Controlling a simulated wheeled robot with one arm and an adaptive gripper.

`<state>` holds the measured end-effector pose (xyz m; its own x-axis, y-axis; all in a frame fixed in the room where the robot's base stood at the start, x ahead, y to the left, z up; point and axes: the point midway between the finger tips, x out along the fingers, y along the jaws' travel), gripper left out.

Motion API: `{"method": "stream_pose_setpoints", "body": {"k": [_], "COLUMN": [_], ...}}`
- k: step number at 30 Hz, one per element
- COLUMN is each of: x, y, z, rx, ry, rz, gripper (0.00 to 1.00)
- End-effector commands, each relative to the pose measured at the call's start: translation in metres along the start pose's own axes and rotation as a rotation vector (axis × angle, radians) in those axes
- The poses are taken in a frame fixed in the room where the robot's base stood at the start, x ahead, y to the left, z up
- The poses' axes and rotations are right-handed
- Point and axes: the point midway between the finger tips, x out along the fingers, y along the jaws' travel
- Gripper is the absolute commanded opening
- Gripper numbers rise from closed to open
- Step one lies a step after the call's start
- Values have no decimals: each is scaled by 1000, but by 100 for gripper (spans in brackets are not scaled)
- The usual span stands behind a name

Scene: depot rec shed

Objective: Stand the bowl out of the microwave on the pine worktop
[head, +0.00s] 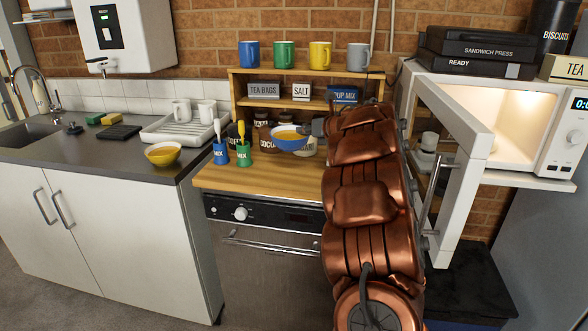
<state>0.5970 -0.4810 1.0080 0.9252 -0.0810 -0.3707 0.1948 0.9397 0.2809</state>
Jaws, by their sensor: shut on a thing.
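My gripper (311,128) is shut on the rim of a blue bowl (289,144) with yellow-orange contents. The bowl is level, over the pine worktop (218,180) and in front of the jars. I cannot tell whether its base touches the wood. My copper-coloured arm hides the worktop's right part. The microwave (514,110) at the right is lit inside, and its door (455,125) stands wide open towards me.
Blue (220,153) and green (243,154) pots holding utensils stand left of the bowl. Dark jars (265,135) stand behind it under a pine shelf (285,101) with mugs above. A yellow bowl (163,155) sits on the dark counter (95,150). The worktop's front left is clear.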

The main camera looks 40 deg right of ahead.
Motion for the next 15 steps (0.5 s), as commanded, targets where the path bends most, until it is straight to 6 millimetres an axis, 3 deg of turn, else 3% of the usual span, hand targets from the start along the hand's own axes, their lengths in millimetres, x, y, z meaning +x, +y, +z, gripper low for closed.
{"method": "stream_pose_setpoints", "body": {"k": [7, 15], "x": [16, 23], "y": [-12, -16], "z": [-37, -53], "rx": [6, 2], "ry": [3, -1], "rz": [1, 2], "gripper": [0, 0]}}
